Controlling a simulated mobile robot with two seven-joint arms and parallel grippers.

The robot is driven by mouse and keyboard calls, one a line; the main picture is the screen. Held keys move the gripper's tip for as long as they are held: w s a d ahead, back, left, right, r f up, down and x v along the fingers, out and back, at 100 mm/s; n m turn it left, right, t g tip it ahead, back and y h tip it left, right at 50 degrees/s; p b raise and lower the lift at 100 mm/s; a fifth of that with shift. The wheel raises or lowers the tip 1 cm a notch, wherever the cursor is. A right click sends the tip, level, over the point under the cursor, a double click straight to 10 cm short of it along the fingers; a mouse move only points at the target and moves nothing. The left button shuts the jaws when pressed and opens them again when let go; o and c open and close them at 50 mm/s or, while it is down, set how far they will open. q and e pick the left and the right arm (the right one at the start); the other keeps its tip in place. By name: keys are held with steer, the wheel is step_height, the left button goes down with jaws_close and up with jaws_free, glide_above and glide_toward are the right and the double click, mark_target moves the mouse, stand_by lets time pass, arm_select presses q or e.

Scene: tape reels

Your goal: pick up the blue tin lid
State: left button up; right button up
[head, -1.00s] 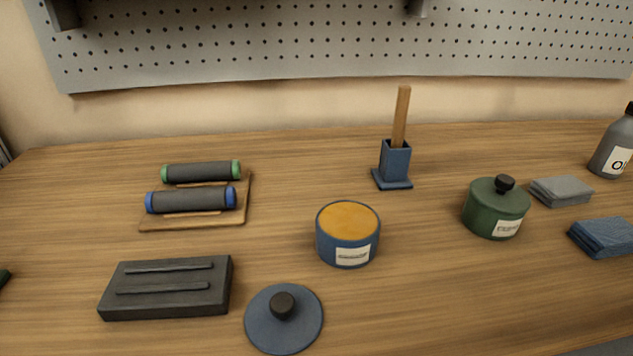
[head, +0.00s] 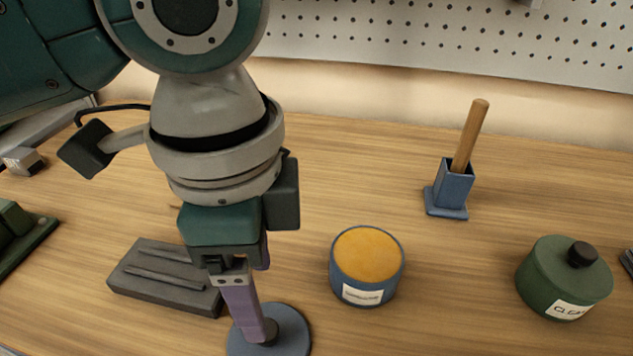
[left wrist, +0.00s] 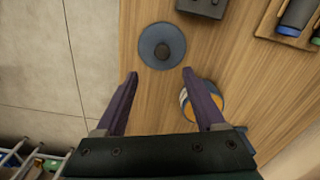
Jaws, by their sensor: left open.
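The blue tin lid (head: 292,325), round with a dark knob, lies flat on the table near the front edge. My left gripper (head: 258,335) points down in front of it in the head view, hiding the lid's left part and some of the knob. In the left wrist view, the lid (left wrist: 148,57) lies just beyond the two purple fingertips (left wrist: 160,73), roughly centred between them. The fingers are apart with nothing between them. The open blue tin (head: 342,283), with orange contents, stands right of the lid. My right gripper is not in view.
A dark grooved block (head: 135,274) sits left of the lid, partly behind my left gripper. A green lidded tin (head: 550,277) stands at the right. A blue holder (head: 452,190) with a wooden handle stands farther back. The table between the two tins is clear.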

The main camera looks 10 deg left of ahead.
mark_target(287, 332)
arm_select(q)
step_height(287, 332, down, 4)
steer(key=shift+s+a+r, duration=0.1)
steer(key=f, duration=0.3)
steer(key=f+b, duration=0.1)
steer(key=f, duration=0.1)
steer(key=shift+w+a+f, duration=0.15)
steer(key=shift+w+f, duration=0.1)
steer(key=shift+f, duration=0.1)
steer(key=shift+c, duration=0.3)
jaws_close()
